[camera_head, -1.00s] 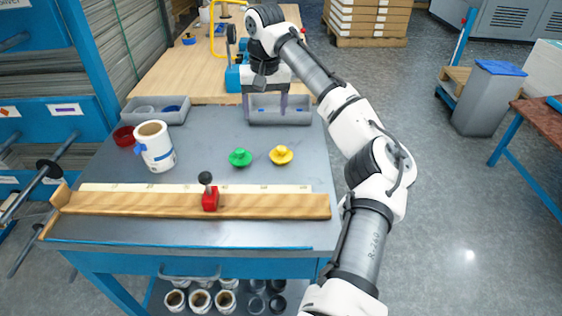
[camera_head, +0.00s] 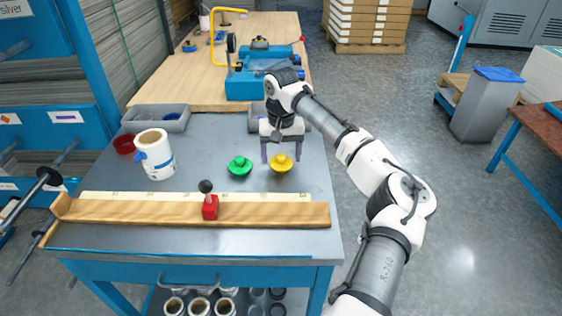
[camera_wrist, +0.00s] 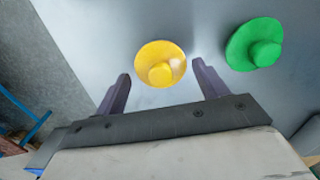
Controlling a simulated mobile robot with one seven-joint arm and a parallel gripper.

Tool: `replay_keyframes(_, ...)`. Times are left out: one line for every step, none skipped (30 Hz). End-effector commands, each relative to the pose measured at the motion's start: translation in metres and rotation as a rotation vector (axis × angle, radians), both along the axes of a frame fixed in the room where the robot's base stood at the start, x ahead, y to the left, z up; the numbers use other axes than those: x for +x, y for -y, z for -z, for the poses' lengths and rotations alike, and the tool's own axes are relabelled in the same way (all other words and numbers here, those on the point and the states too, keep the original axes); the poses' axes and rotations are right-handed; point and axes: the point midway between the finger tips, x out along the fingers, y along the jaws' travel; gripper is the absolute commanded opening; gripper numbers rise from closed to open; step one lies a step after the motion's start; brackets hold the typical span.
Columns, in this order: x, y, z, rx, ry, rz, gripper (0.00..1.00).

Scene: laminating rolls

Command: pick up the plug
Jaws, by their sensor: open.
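A yellow plug (camera_head: 281,163), a round flanged piece with a knob on top, stands on the grey cart top. In the wrist view the yellow plug (camera_wrist: 161,64) lies between and just beyond my two fingertips. A green plug (camera_head: 240,166) stands to its left in the head view; in the wrist view the green plug (camera_wrist: 256,44) is to the right, outside the fingers. My gripper (camera_head: 281,158) is open and empty, its fingers pointing down around the yellow plug. In the wrist view my gripper (camera_wrist: 161,75) shows both purple fingers apart. I cannot tell their exact height.
A white roll (camera_head: 155,154), a red bowl (camera_head: 124,144) and a grey bin (camera_head: 143,119) stand at the left. A wooden ruler board (camera_head: 130,211) with a red clamp (camera_head: 210,207) runs along the front. Another grey bin (camera_head: 255,121) is partly hidden behind my gripper.

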Motion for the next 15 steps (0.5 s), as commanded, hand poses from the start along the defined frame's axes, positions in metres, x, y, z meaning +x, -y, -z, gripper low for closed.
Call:
replay_keyframes(0.0, -0.001, 0.006, 0.0, -0.001, -0.001, 0.72)
replay_keyframes(0.0, -0.001, 0.009, 0.0, -0.001, -0.001, 0.72)
replay_keyframes(0.0, -0.001, 0.013, 0.001, 0.0, -0.001, 0.72)
replay_keyframes(0.0, -0.001, 0.015, 0.001, 0.0, -0.001, 0.72)
replay_keyframes(0.0, -0.001, 0.016, 0.001, 0.0, -0.001, 0.72)
replay_keyframes(0.0, -0.002, 0.018, 0.001, 0.0, -0.002, 0.72)
replay_keyframes(0.0, -0.002, 0.018, 0.001, 0.001, -0.002, 0.72)
replay_keyframes(0.0, -0.002, 0.018, 0.001, 0.001, -0.002, 0.72)
replay_keyframes(0.0, -0.002, 0.018, 0.001, 0.001, -0.002, 0.72)
replay_keyframes(0.0, -0.002, 0.018, 0.001, 0.001, -0.002, 0.72)
replay_keyframes(0.0, -0.002, 0.018, 0.001, 0.001, -0.002, 0.72)
replay_keyframes(0.0, -0.002, 0.018, 0.001, 0.001, -0.002, 0.71)
replay_keyframes(0.0, -0.002, 0.018, 0.001, 0.001, -0.002, 0.67)
replay_keyframes(0.0, -0.002, 0.018, 0.001, 0.001, -0.002, 0.63)
replay_keyframes(0.0, -0.002, 0.018, 0.001, 0.001, -0.002, 0.58)
